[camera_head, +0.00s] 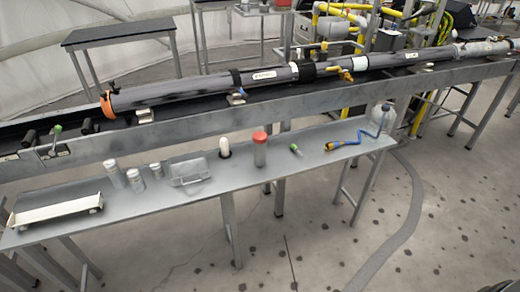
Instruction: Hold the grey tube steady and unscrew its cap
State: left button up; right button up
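A small upright grey tube (261,154) with a red cap (260,136) stands on the narrow grey metal shelf. The cap sits on its top. Several silver-grey cylinders stand farther left on the shelf, among them a taller one (116,175) and a shorter one (156,169). A long dark grey tube (200,87) lies along the raised rail behind, with an orange piece (106,104) at its left end. Neither of my grippers is in view.
The shelf (215,205) also holds a white tray (55,211), a grey box (190,171), a white rounded object (225,146), a small green-ended item (296,149), a blue-and-yellow tool (340,145) and a clear bottle (381,117). The rail (300,105) runs close behind.

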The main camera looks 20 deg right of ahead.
aim_at(259, 151)
jog(key=i+l+u, duration=0.1)
jog(key=l+u, duration=0.85)
